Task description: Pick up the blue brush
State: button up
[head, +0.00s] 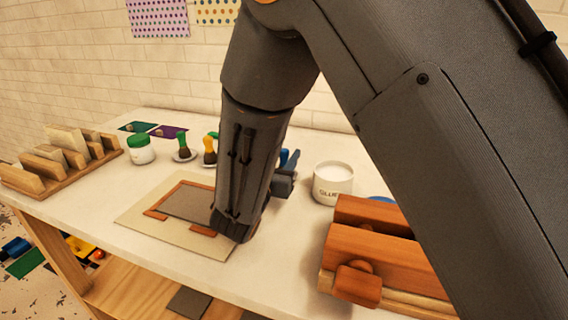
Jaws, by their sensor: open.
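A blue brush (284,157) shows as small upright blue parts just right of my forearm, toward the back of the white table. Most of it is hidden behind my arm and wrist, so its lower end and its dish cannot be made out. My gripper (284,184) is a grey part at the end of my arm, in front of and just below the blue parts. Its fingers are largely hidden, but it is open. I cannot tell whether it touches the brush.
A green brush (183,147) and a yellow brush (210,149) stand left of my arm, near a green-lidded jar (140,149). A white glue pot (333,184) is close on the right. A framed board (150,228) lies below.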

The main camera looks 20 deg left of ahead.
jog(key=shift+w, duration=0.7)
grip_shut()
notch_tip(320, 180, up, 10)
jog(key=shift+b, duration=0.65)
